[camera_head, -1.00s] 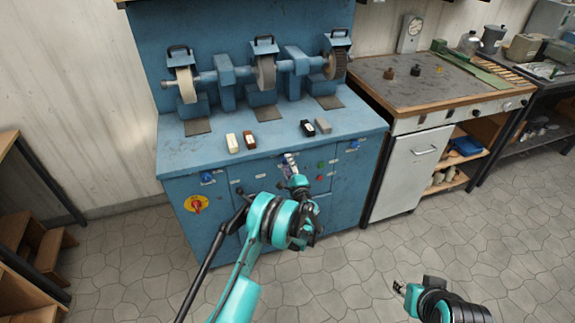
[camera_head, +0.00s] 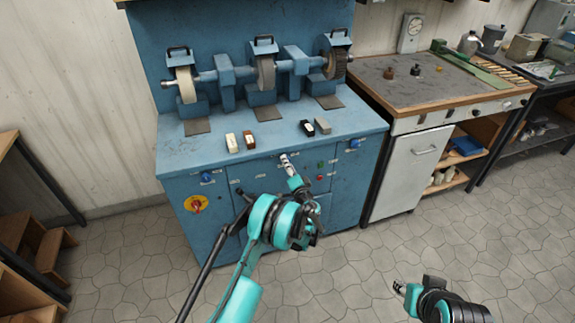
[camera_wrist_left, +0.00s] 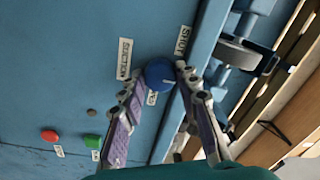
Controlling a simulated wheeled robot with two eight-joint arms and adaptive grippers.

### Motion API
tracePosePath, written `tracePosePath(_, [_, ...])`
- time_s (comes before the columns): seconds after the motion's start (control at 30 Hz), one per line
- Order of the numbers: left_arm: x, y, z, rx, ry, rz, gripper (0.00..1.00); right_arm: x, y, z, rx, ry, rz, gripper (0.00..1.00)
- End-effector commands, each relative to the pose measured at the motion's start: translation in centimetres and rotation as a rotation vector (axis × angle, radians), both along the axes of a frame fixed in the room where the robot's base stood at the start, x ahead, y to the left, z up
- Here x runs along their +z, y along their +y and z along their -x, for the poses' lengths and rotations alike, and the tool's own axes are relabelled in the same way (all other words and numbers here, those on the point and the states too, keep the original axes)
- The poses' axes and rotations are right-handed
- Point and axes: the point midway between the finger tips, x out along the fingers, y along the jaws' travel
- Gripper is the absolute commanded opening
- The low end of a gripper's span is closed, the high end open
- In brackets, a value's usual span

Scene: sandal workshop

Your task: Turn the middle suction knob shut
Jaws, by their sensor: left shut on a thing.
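The middle suction knob (camera_wrist_left: 160,73) is round and blue, on the blue front panel in the left wrist view. A small pale mark shows low on its face. Labels reading SUCTION (camera_wrist_left: 124,58) and SHUT (camera_wrist_left: 182,40) are beside it; a third label below is partly hidden. My left gripper (camera_wrist_left: 158,76) has one finger on each side of the knob and is shut on it. In the head view, my left gripper (camera_head: 286,160) is at the panel's middle and hides the knob. My right gripper (camera_head: 398,287) hangs over the floor, away from the machine; its jaws are too small to judge.
Two other blue knobs sit on the panel, left (camera_head: 207,177) and right (camera_head: 354,144). A red switch on a yellow plate (camera_head: 196,204) is at lower left. Red (camera_wrist_left: 49,135) and green (camera_wrist_left: 91,140) buttons are near the left gripper. Bars lie on the bench (camera_head: 185,151).

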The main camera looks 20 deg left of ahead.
Motion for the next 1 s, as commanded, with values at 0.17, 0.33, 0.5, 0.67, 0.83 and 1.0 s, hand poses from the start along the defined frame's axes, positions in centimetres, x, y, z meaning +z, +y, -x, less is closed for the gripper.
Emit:
tracePosePath(0.17, [-0.11, -0.01, 0.05, 0.001, -0.018, 0.029, 0.03, -0.02, 0.0, 0.0, 0.0, 0.0, 0.0, 0.34])
tracePosePath(0.33, [-0.11, 0.0, 0.05, 0.001, -0.023, 0.036, 0.03, -0.02, 0.0, 0.0, 0.0, 0.0, 0.0, 0.34])
tracePosePath(0.5, [-0.12, -0.01, 0.05, 0.001, -0.023, 0.036, 0.03, -0.02, 0.0, 0.0, 0.0, 0.0, 0.0, 0.34])
tracePosePath(0.67, [-0.11, 0.0, 0.05, 0.001, -0.023, 0.036, 0.45, -0.02, 0.0, 0.0, 0.0, 0.0, 0.0, 0.34])
tracePosePath(0.83, [-0.08, -0.01, 0.03, 0.0, -0.022, 0.035, 0.53, -0.01, 0.0, 0.0, 0.0, 0.0, 0.0, 0.34])
tracePosePath(1.0, [-0.05, -0.07, 0.08, 0.0, -0.022, 0.035, 0.53, -0.01, 0.0, -0.01, 0.0, 0.0, 0.0, 0.34])
